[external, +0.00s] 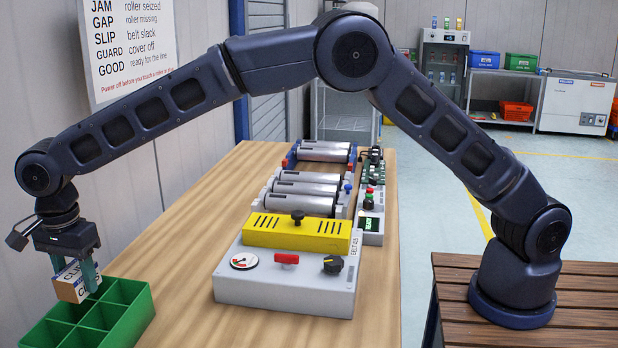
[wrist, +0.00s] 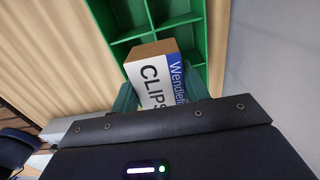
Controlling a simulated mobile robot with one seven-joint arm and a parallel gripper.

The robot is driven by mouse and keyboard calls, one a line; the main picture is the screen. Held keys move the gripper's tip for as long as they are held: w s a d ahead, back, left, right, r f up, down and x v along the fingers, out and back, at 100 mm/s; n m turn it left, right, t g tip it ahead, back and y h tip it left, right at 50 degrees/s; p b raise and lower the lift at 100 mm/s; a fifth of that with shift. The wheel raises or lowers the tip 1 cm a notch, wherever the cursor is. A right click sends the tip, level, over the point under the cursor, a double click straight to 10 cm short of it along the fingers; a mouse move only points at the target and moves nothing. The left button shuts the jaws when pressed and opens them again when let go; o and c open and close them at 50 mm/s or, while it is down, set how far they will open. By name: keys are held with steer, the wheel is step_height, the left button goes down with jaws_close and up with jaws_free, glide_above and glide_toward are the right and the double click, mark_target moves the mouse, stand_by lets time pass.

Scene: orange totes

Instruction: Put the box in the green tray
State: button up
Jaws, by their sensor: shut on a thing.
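The box (external: 72,282) is a small cardboard carton with a white and blue label reading CLIPS. My gripper (external: 78,272) is shut on it and holds it, tilted, over the back left part of the green tray (external: 135,318). In the wrist view the box (wrist: 158,78) sits between the two teal fingers of my gripper (wrist: 160,97), its label facing the camera. The green tray (wrist: 200,25) has several compartments; those in sight look empty. The box and gripper hide part of the tray, and I cannot tell whether the box touches it.
A grey control unit (external: 285,292) with a yellow cover (external: 297,233) stands on the wooden table (external: 180,240) right of the tray. Metal rollers (external: 305,187) and a circuit board (external: 371,165) lie farther back. A wall (external: 30,200) runs close along the left. Bare table lies between tray and unit.

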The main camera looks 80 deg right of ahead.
mark_target(88, 313)
step_height(88, 313, down, 5)
steer(key=shift+r, duration=0.1)
stand_by(0.3)
steer(key=o, duration=1.2)
steer(key=shift+f, duration=0.2)
steer(key=shift+r, duration=0.1)
